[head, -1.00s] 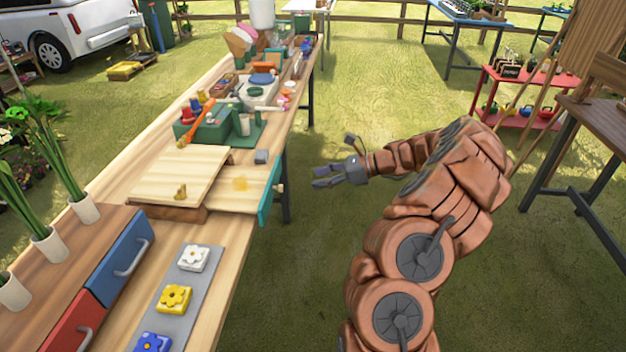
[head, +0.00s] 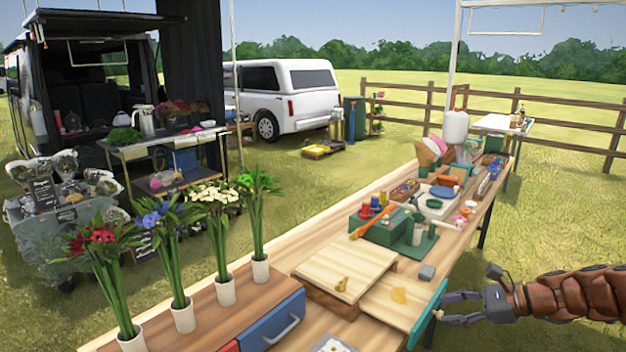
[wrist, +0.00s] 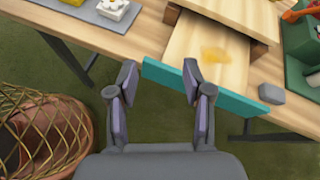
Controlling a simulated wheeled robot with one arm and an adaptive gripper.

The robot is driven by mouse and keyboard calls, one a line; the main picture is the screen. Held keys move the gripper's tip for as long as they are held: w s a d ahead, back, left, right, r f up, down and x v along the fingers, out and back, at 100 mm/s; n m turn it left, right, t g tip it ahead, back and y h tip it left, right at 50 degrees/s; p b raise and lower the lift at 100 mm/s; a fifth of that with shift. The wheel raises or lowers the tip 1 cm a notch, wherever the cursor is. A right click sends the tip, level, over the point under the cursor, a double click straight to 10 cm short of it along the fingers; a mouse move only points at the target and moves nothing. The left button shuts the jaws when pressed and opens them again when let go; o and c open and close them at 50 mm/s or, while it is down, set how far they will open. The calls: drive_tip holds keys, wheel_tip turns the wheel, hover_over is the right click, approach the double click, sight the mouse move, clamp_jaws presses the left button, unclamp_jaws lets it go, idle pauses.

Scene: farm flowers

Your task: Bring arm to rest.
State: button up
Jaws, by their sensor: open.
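My gripper (head: 462,308) is at the right in the head view, beside the table's right edge, with its fingers pointing left. It is open and empty. In the wrist view its two fingers (wrist: 158,82) are spread apart in front of a pulled-out drawer with a teal front (wrist: 222,90). The drawer's teal front also shows in the head view (head: 428,312). An orange-yellow patch or thing (wrist: 213,55) lies in the drawer. I cannot tell whether the fingertips touch the teal front.
The wooden table (head: 380,188) holds a board (head: 345,268), a green box (head: 385,228), a grey block (head: 427,272) and several flower vases (head: 184,314). A wire basket (wrist: 40,130) stands at lower left in the wrist view. Grass right of the table is open.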

drive_tip(key=s+a+r+n+g+h+p, duration=0.1)
drive_tip(key=s+a+r+n+g+h, duration=0.15)
drive_tip(key=s+a+n, duration=0.5)
drive_tip(key=s+a+r+n+g+h+p, duration=0.1)
drive_tip(key=s+a+r+n+g, duration=0.25)
drive_tip(key=s+a, duration=0.6)
drive_tip(key=s+d+f+n+g+h+p, duration=0.1)
drive_tip(key=s+d+n+h, duration=0.2)
drive_tip(key=s, duration=1.5)
drive_tip(key=n+h, duration=0.4)
drive_tip(key=n, duration=0.2)
drive_tip(key=shift+s+f+n+h+p, duration=0.2)
drive_tip(key=shift+n+h+p, duration=0.1)
drive_tip(key=shift+h+p, duration=0.1)
